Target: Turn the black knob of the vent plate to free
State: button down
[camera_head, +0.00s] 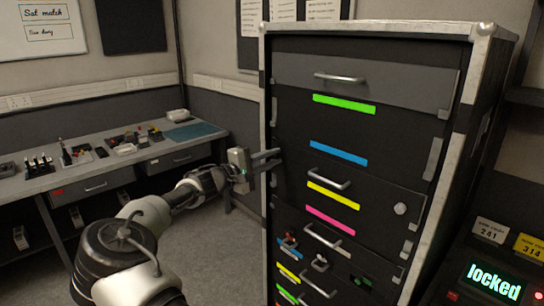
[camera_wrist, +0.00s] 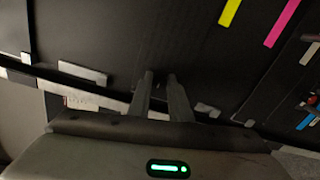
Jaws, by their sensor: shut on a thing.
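My gripper (camera_head: 279,157) is at the left front edge of the black cabinet (camera_head: 390,85). Its two fingers also show in the wrist view (camera_wrist: 160,76), a small gap apart, reaching to a dark surface. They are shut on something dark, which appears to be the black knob. It blends into the black behind it, so its shape and turn position cannot be made out. I cannot make out the vent plate's outline or any marking for free.
The cabinet has drawers with handles (camera_head: 339,78) and coloured strips (camera_head: 343,104). A pale round knob (camera_head: 400,208) is on its right. A workbench (camera_head: 100,165) with small items stands at the left. A lit display (camera_head: 494,283) at the lower right reads "locked".

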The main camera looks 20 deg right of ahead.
jog(key=shift+n, duration=0.6)
jog(key=c, duration=1.6)
grip_release()
jog(key=v, duration=1.7)
jog(key=shift+s+a, duration=0.1)
jog(key=shift+a, duration=0.1)
